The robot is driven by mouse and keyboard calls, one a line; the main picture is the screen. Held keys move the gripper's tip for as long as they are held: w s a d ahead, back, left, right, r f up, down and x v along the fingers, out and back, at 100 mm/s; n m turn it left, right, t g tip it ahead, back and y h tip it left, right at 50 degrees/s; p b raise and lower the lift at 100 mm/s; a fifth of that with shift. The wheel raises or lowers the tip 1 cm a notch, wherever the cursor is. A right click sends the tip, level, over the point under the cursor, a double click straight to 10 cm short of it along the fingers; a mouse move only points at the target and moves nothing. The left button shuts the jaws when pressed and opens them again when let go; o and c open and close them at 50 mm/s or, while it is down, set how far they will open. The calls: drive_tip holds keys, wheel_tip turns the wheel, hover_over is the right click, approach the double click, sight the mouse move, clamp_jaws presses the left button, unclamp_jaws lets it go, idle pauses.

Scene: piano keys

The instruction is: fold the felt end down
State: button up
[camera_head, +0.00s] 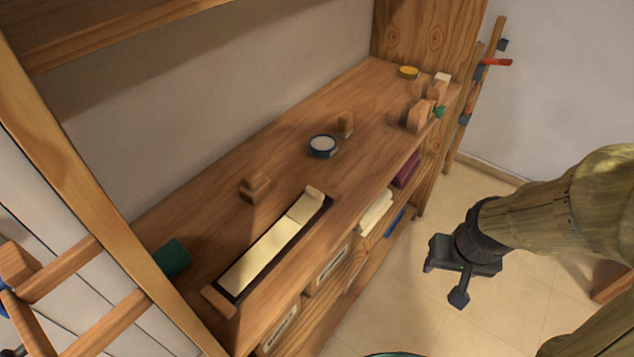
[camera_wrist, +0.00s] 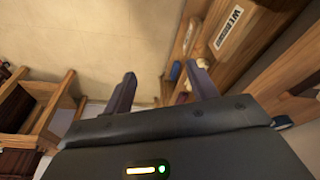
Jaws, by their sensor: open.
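A long cream strip (camera_head: 262,255), resembling a piano key, lies on a dark backing (camera_head: 318,215) on the wooden workbench. A cross line divides the strip near its far end. A wooden block sits at the near end and a small pale piece (camera_head: 315,193) at the far end. I cannot tell which part is the felt. My gripper (camera_head: 447,279) hangs over the floor, right of the bench and well apart from the strip. In the wrist view my gripper (camera_wrist: 160,75) is open, with nothing between its fingers. The strip is not visible there.
On the bench are a round dark-rimmed tin (camera_head: 323,146), small wooden blocks (camera_head: 256,187), a green block (camera_head: 171,258) and a yellow disc (camera_head: 408,72). Folded cloths (camera_head: 376,212) and labelled boxes (camera_head: 331,266) fill the shelf below. The floor between gripper and bench is clear.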

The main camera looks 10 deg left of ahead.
drive_tip(key=shift+o, duration=0.6)
drive_tip(key=w+a+r+n+p, duration=0.4)
drive_tip(key=a+r+n+p, duration=0.1)
drive_tip(key=r+n+p, duration=0.1)
drive_tip(key=shift+w+r+n+g+p, duration=0.15)
drive_tip(key=shift+w+n+g+p, duration=0.25)
drive_tip(key=shift+n+p, duration=0.1)
wheel_tip(320, 180, up, 13)
drive_tip(key=n+g+p, duration=0.2)
drive_tip(key=n+p, duration=1.8)
drive_tip(key=n, duration=0.4)
hover_over(314, 189)
drive_tip(key=shift+s+r, duration=0.1)
wheel_tip(314, 189, down, 17)
drive_tip(key=p, duration=0.3)
drive_tip(key=shift+f+p, duration=0.2)
drive_tip(key=shift+p, duration=0.15)
